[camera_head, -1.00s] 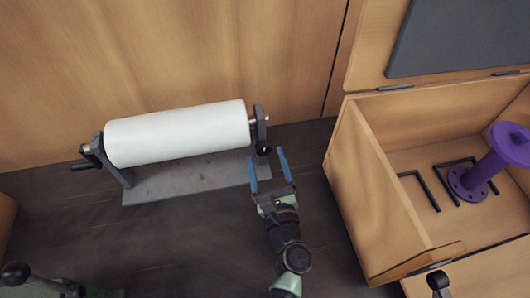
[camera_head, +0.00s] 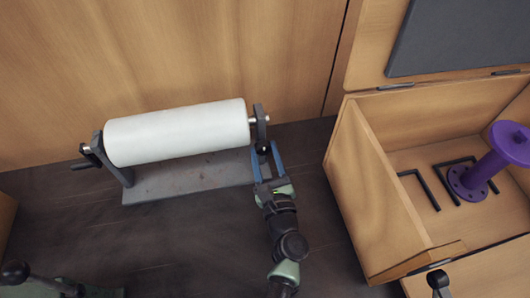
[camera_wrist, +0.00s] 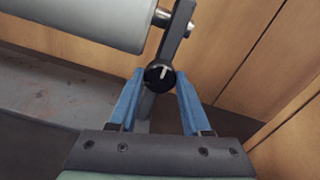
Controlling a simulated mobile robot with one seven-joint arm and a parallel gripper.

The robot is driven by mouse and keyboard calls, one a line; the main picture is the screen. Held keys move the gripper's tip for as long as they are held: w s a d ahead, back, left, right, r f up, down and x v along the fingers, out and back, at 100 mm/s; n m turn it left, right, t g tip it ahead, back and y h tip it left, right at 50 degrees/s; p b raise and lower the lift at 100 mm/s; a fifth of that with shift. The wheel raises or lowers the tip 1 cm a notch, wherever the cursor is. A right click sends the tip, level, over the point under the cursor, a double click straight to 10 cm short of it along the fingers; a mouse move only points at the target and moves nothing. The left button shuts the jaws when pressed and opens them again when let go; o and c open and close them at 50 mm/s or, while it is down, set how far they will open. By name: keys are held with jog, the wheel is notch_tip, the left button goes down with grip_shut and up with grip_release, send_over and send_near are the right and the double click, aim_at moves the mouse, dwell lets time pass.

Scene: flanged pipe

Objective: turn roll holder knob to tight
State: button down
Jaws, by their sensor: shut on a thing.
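The roll holder has a white roll (camera_head: 178,132) on a grey base plate (camera_head: 185,182). Its knob (camera_wrist: 160,76) is black and round with a white mark line, on the right upright (camera_wrist: 177,30). In the head view the knob (camera_head: 263,148) is partly hidden by my fingers. My gripper (camera_wrist: 158,82) has its two blue fingers on either side of the knob, shut on it; it also shows in the head view (camera_head: 265,149). In the wrist view the mark line points nearly straight up, leaning slightly right.
An open wooden box (camera_head: 372,190) stands to the right, with a purple flanged pipe (camera_head: 487,165) and black bent rods (camera_head: 420,188) inside. A crank handle (camera_head: 84,165) is at the roll's left end. A wooden wall (camera_head: 60,80) is behind.

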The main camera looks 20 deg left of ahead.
jog(key=shift+f+n+b, duration=0.25)
jog(key=shift+n+b, duration=0.65)
jog(key=shift+b, duration=0.15)
jog(key=shift+r+n, duration=0.2)
jog(key=shift+n, duration=0.4)
jog(key=shift+c, duration=1.8)
grip_release()
jog(key=b+v, duration=0.1)
jog(key=v, duration=1.2)
jog(key=shift+b, duration=0.4)
